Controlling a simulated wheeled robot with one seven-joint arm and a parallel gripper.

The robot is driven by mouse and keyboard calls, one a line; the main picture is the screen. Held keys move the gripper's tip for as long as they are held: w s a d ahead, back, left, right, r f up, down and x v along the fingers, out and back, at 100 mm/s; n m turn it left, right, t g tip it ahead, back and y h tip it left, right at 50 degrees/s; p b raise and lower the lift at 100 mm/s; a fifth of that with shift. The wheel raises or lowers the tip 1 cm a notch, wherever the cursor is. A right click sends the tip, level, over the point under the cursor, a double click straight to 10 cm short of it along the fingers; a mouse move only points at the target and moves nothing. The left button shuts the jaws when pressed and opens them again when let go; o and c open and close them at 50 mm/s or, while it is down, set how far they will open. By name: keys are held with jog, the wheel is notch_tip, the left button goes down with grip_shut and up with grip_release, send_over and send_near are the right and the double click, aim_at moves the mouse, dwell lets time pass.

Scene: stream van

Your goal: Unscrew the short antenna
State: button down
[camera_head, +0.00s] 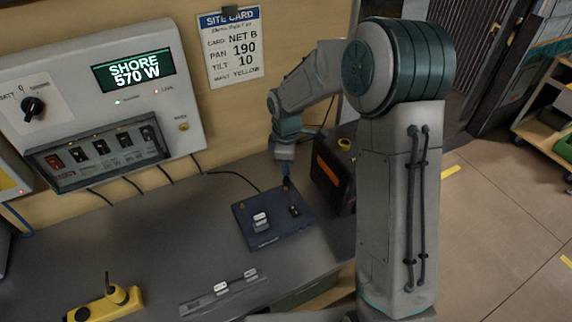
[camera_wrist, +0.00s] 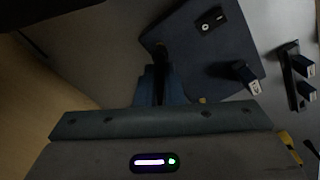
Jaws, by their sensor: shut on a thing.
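A dark blue box (camera_head: 272,232) lies on the grey counter and bears a white-topped plug (camera_head: 260,220) and a small black switch (camera_head: 295,211). My gripper (camera_head: 286,182) points down at the box's back right corner. It is shut on a slim dark upright piece there, which I take for the short antenna; the fingers hide most of it. In the wrist view my gripper (camera_wrist: 160,82) closes around this dark piece at the edge of the box (camera_wrist: 228,57). Its thread and base cannot be made out.
A black case with an orange panel (camera_head: 330,172) stands close right of my gripper. A grey rail with white-topped plugs (camera_head: 222,288) and a yellow device with a dark upright rod (camera_head: 105,304) lie nearer the front. A power panel (camera_head: 95,90) hangs behind; the counter's middle is clear.

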jog(key=shift+r+p, duration=1.15)
jog(key=shift+r, duration=0.35)
